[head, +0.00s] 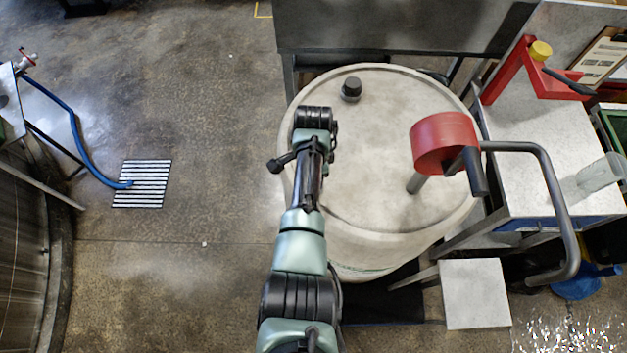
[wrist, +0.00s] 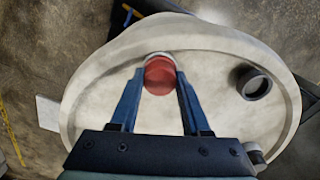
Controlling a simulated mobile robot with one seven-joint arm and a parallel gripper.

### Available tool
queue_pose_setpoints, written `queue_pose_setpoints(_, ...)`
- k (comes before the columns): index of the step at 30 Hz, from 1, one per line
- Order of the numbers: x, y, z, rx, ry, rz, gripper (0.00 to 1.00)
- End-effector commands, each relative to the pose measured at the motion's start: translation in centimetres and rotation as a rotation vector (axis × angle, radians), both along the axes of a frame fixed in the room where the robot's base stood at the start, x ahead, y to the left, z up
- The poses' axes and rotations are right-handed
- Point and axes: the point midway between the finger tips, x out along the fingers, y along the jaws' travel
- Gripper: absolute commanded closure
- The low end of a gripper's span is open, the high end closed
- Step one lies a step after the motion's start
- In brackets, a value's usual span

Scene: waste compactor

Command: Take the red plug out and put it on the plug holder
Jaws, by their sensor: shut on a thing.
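The red plug (wrist: 160,77) is round and sits between the two blue fingertips of my gripper (wrist: 160,80) in the wrist view. My gripper is shut on it, over the pale drum top (wrist: 215,65). A thin white rim shows at the plug's far edge; I cannot tell whether the plug is seated in the drum or lifted. In the head view my arm's end hides the plug and the fingers. A short black round fitting (head: 351,89) stands on the drum top (head: 385,110); it also shows in the wrist view (wrist: 254,83). I cannot tell for sure which thing is the plug holder.
A red cylinder with a black handle (head: 443,142) stands over the drum's right side, beside a bent grey rail (head: 560,215). A pale table (head: 520,130) at the right bears a red bracket (head: 510,70) and a clear cup (head: 600,175). Open floor lies left.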

Motion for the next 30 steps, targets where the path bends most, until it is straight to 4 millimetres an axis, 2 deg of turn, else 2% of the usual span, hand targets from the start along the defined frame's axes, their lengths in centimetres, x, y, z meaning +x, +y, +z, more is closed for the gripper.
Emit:
queue_pose_setpoints(4,-0.01,-0.01,-0.01,0.000,0.000,0.096,1.00)
queue_pose_setpoints(14,-0.01,0.00,-0.01,0.000,0.000,0.117,1.00)
queue_pose_setpoints(24,-0.03,-0.03,0.01,0.000,0.001,0.494,1.00)
queue_pose_setpoints(30,-0.03,-0.03,-0.01,0.000,0.001,0.556,1.00)
